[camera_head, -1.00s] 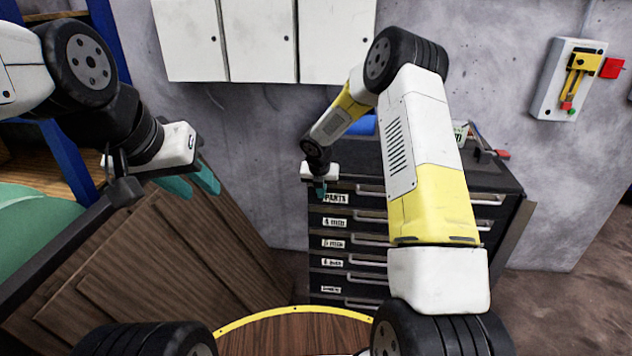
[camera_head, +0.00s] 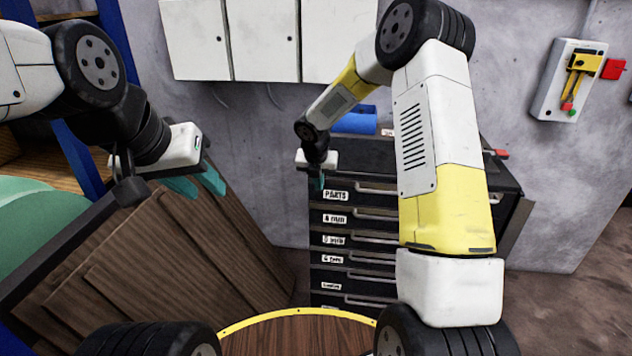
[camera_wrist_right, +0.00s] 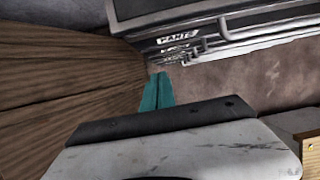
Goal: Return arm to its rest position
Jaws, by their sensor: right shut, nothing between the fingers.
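My right arm (camera_head: 445,165), white and yellow, rises from the bottom right, bends at a raised black joint and reaches down to the left. Its right gripper (camera_head: 322,182) hangs in front of the upper left part of the black drawer cabinet, seemingly clear of it. In the right wrist view its teal fingers (camera_wrist_right: 158,91) are together with nothing between them. My left gripper (camera_head: 196,184) is at the left, its two teal fingers spread apart and empty, in front of the brown wooden panels.
The black drawer cabinet (camera_head: 347,226) stands by the wall with a blue roll (camera_head: 355,121) on top. Brown wooden panels (camera_head: 170,270) lean at the left. White wall cabinets (camera_head: 262,40) hang above. A switch box (camera_head: 567,80) is on the right wall. Floor at the right is clear.

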